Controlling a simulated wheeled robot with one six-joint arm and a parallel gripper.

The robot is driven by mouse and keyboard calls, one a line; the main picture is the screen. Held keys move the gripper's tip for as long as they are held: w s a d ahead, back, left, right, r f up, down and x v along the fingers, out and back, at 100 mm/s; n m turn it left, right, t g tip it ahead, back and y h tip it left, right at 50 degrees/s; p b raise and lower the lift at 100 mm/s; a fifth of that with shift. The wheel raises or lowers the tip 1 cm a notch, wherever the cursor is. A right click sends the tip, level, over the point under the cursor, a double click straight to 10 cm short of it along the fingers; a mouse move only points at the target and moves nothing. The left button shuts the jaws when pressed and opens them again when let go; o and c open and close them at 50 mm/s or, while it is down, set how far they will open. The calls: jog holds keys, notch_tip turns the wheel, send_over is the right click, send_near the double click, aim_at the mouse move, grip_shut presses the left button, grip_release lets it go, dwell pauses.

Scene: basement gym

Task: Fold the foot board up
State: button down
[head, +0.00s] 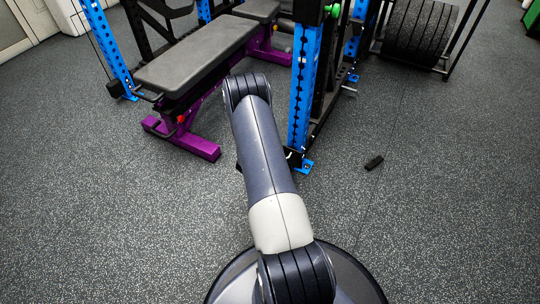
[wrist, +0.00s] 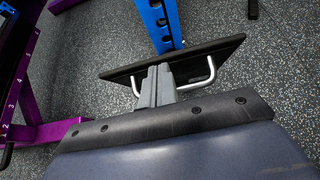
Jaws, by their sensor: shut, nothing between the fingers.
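The foot board (wrist: 190,58) is a dark flat panel with silver bent rods at its near side, in the middle of the wrist view. It lies by the foot of a blue rack upright (wrist: 160,22), close to the floor. My gripper (wrist: 159,70) is shut and empty, its grey fingers together. The fingertips overlap the board's near edge in the picture; I cannot tell whether they touch it. In the head view my arm hides the gripper and most of the board, near the blue upright (head: 304,90).
A black bench (head: 195,62) on a purple frame (head: 185,138) stands to the left of the upright. A small black object (head: 374,162) lies on the floor at right. The right floor is mostly clear.

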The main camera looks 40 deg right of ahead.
jog(key=d+y, duration=0.1)
jog(key=w+d+r+y, duration=0.1)
jog(key=d, duration=0.1)
jog(key=shift+w+d+r+g, duration=0.2)
jog(key=shift+d+g, duration=0.05)
jog(key=shift+g, duration=0.15)
jog(key=shift+w+d+r, duration=0.15)
jog(key=shift+w+d, duration=0.1)
jog(key=shift+d, duration=0.35)
jog(key=shift+w+d+r, duration=0.1)
jog(key=shift+d+r, duration=0.05)
